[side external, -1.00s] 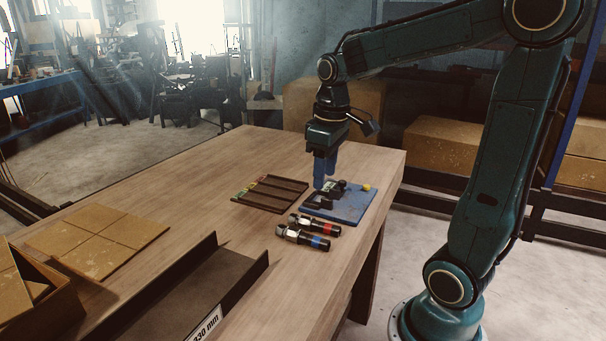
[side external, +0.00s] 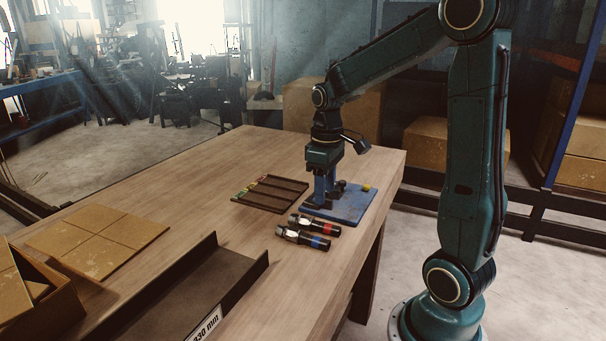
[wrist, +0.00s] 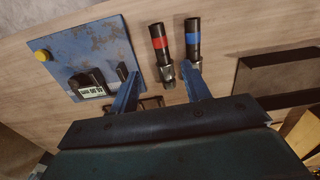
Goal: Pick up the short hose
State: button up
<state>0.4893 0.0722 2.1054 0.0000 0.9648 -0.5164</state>
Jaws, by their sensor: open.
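Two short black hoses with metal end fittings lie side by side on the table: one with a red band (side external: 328,228) and one with a blue band (side external: 318,242). They look nearly alike in length. The wrist view also shows the red-banded hose (wrist: 159,50) and the blue-banded hose (wrist: 193,38). My gripper (side external: 325,190) is open and empty, pointing down low at the left part of the blue plate, behind the hoses. In the wrist view its blue fingers (wrist: 160,71) are spread; the right finger overlaps the view near the blue-banded hose's fitting.
The blue plate (side external: 345,211) carries a dark device with a display and a yellow knob (side external: 366,187). A divided dark tray (side external: 262,207) lies left of it. A dark channel marked 330 mm (side external: 185,290), cardboard (side external: 95,240) and a box stand nearer the camera.

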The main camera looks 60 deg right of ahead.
send_over(314, 225)
jog(key=s+d, duration=0.1)
jog(key=s, duration=0.1)
jog(key=shift+d+f, duration=0.1)
jog(key=shift+f, duration=2.1)
jog(key=shift+f, duration=0.1)
jog(key=shift+f, duration=2.5)
jog(key=shift+c, duration=0.5)
grip_shut()
